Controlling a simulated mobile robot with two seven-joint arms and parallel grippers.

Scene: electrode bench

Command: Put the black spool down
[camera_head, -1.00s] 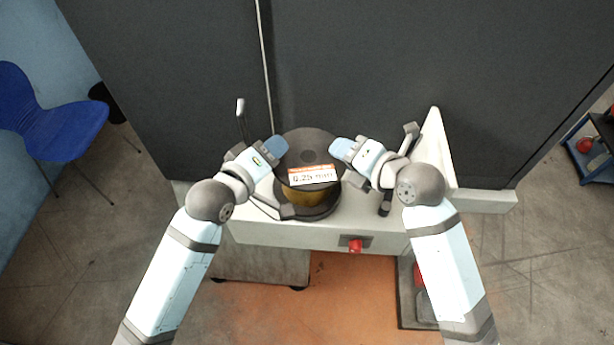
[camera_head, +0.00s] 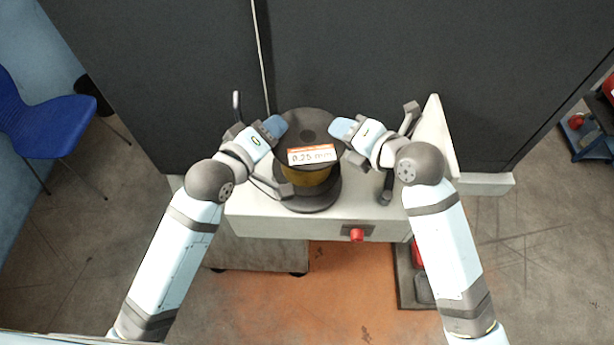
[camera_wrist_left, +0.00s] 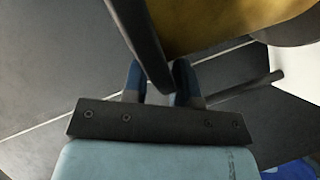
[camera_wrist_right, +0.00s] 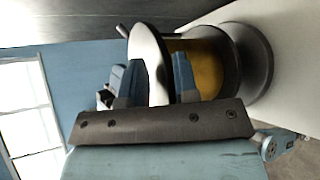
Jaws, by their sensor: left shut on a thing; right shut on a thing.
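The black spool (camera_head: 308,118) has a gold winding and a white and orange label reading 0.25 mm. It stands over the bench top, flanges one above the other. Its winding shows in the left wrist view (camera_wrist_left: 200,20) and the right wrist view (camera_wrist_right: 205,62). My left gripper (camera_head: 275,127) is shut on the left edge of the upper flange. My right gripper (camera_head: 340,130) is shut on the right edge. A dark disc (camera_head: 313,203) lies below the winding; I cannot tell whether it is all spool, or whether the spool touches the bench.
The pale bench (camera_head: 260,228) has a red knob (camera_head: 356,235) on its front and a dark lever (camera_head: 386,192) right of the spool. A white upright plate (camera_head: 435,135) stands at its right end. A dark panel (camera_head: 370,50) rises behind. A blue chair (camera_head: 50,125) stands left.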

